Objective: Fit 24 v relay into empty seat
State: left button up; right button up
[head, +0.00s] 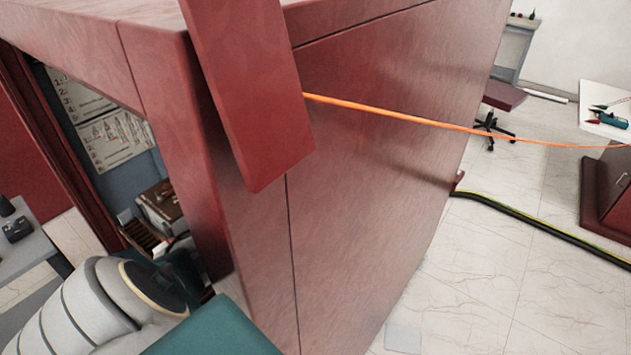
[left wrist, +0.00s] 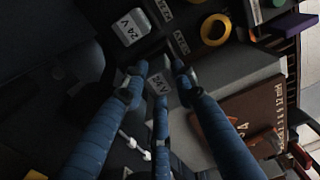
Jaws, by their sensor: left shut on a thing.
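I cannot tell whether the held relay touches the panel, and I cannot make out the empty seat. In the head view the red cabinet hides my left gripper; only its arm shows at the lower left. My right gripper is in neither view.
A large red cabinet (head: 390,130) fills the head view's middle. An orange cable (head: 400,118) runs right from it. A black cable (head: 540,225) lies on the floor. In the left wrist view a yellow ring (left wrist: 215,30) and a brown box (left wrist: 250,118) are close to the fingers.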

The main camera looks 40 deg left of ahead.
pick_arm(q)
notch_tip(320, 180, down, 2)
jog(key=shift+f, duration=0.35)
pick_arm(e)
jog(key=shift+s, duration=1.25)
pick_arm(q)
jog(key=shift+f, duration=0.15)
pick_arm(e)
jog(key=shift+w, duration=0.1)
pick_arm(q)
jog(key=o, duration=0.9)
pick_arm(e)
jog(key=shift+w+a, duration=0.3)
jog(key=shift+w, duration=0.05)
